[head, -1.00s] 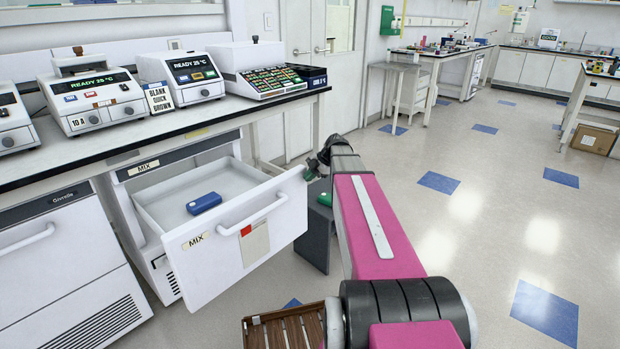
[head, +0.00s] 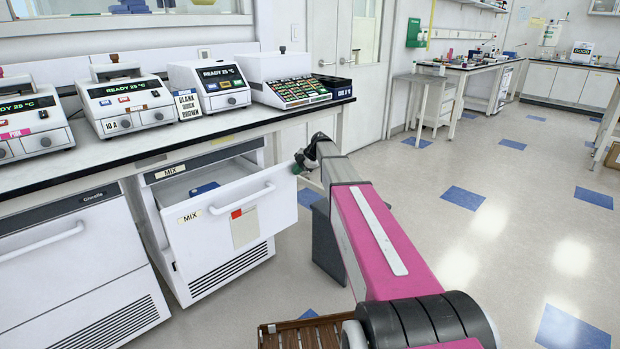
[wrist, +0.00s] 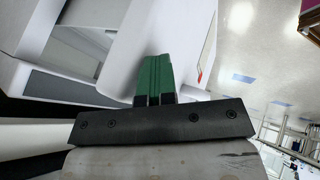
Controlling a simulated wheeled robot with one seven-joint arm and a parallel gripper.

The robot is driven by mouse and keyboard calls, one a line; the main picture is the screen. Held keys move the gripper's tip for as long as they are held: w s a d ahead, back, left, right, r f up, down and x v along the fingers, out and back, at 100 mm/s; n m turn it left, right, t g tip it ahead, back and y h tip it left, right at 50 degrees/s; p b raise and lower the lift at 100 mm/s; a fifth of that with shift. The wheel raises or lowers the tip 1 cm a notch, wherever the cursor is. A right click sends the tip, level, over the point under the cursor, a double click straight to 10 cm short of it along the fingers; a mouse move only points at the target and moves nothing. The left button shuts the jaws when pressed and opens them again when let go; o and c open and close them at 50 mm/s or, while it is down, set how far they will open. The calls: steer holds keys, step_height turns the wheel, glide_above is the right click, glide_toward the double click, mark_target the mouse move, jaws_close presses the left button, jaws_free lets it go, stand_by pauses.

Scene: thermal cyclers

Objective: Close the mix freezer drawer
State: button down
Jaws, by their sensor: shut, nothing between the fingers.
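The MIX freezer drawer (head: 223,217) is white, with a MIX label, a bar handle and a red-and-beige sticker on its front. It stands partly out of the freezer (head: 205,165) under the bench. A blue box (head: 204,188) shows inside it. My gripper (head: 299,165) is at the top right corner of the drawer front; whether it touches cannot be told exactly. In the wrist view the green fingers (wrist: 155,78) are together, empty, against or just over the white drawer panel (wrist: 190,45).
Thermal cyclers (head: 125,103) stand on the bench above. A closed freezer (head: 75,260) is to the left. A dark grey box (head: 327,240) stands on the floor beside my arm, and a brown slatted crate (head: 300,333) is in front. Open floor lies to the right.

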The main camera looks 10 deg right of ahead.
steer(key=w+a, duration=1)
steer(key=w, duration=0.5)
